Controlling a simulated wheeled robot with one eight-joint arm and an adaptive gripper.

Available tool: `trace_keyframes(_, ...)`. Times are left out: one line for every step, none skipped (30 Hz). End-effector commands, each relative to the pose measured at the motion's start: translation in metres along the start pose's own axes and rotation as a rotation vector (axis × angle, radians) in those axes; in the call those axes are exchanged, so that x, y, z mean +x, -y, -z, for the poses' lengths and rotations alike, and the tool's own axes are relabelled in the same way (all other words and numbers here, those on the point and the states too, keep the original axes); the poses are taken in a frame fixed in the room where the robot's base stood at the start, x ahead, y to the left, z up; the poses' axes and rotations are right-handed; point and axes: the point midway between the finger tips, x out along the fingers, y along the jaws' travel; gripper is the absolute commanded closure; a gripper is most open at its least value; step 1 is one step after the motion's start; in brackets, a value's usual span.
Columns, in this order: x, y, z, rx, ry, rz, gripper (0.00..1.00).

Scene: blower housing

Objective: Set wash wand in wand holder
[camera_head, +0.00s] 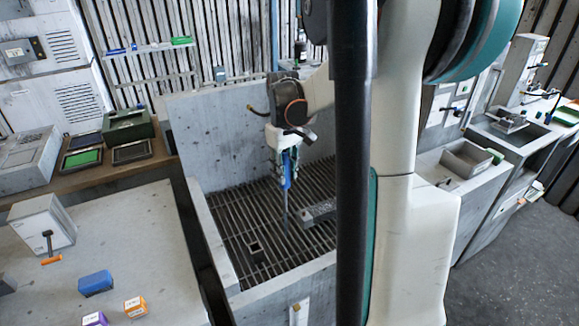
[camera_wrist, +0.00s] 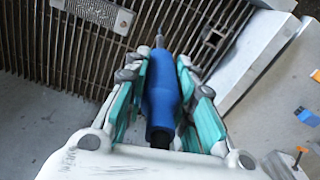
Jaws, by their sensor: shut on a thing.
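The wash wand (camera_head: 286,205) has a blue handle and a thin dark shaft. It hangs nearly upright, shaft down, over the basin's grating in the head view. My gripper (camera_head: 287,160) is shut around its handle. In the wrist view the blue handle (camera_wrist: 162,95) lies between the green finger pads of my gripper (camera_wrist: 160,72). The shaft's tip seems to end above the bars; its exact height is unclear. I cannot tell for sure which thing is the wand holder. A small square fitting (camera_head: 255,248) and a grey block (camera_head: 319,211) are on the grating.
The concrete basin (camera_head: 215,240) has raised walls around the slatted grating. To the left, a worktop (camera_head: 120,250) bears a blue block (camera_head: 96,283), an orange box (camera_head: 136,306) and a white box (camera_head: 43,222). My arm hides the basin's right side.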

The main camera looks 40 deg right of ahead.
Motion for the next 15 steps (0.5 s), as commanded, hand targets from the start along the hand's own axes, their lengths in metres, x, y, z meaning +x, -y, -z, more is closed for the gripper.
trace_keyframes(0.000,0.004,-0.001,-0.001,0.000,0.000,1.00)
trace_keyframes(0.000,0.006,-0.001,-0.001,0.000,0.000,1.00)
trace_keyframes(0.000,0.009,-0.001,-0.001,0.000,0.000,1.00)
trace_keyframes(0.000,0.011,-0.001,-0.001,0.000,0.000,1.00)
trace_keyframes(0.000,0.013,-0.002,-0.001,0.000,0.000,1.00)
trace_keyframes(0.000,0.016,-0.002,-0.001,0.000,0.000,1.00)
trace_keyframes(0.000,0.018,-0.002,-0.002,0.000,0.000,1.00)
trace_keyframes(0.000,0.021,-0.002,-0.002,0.000,0.000,1.00)
trace_keyframes(0.000,0.024,-0.002,-0.002,0.000,0.000,1.00)
trace_keyframes(0.000,0.026,-0.003,-0.001,0.000,0.000,1.00)
trace_keyframes(0.000,0.028,-0.003,-0.001,0.000,0.000,1.00)
trace_keyframes(0.000,0.031,-0.003,-0.001,0.000,0.000,1.00)
trace_keyframes(0.000,0.033,-0.004,-0.001,0.000,0.000,1.00)
trace_keyframes(0.000,0.035,-0.004,-0.001,0.000,0.000,1.00)
trace_keyframes(0.000,0.038,-0.004,-0.002,0.000,0.000,1.00)
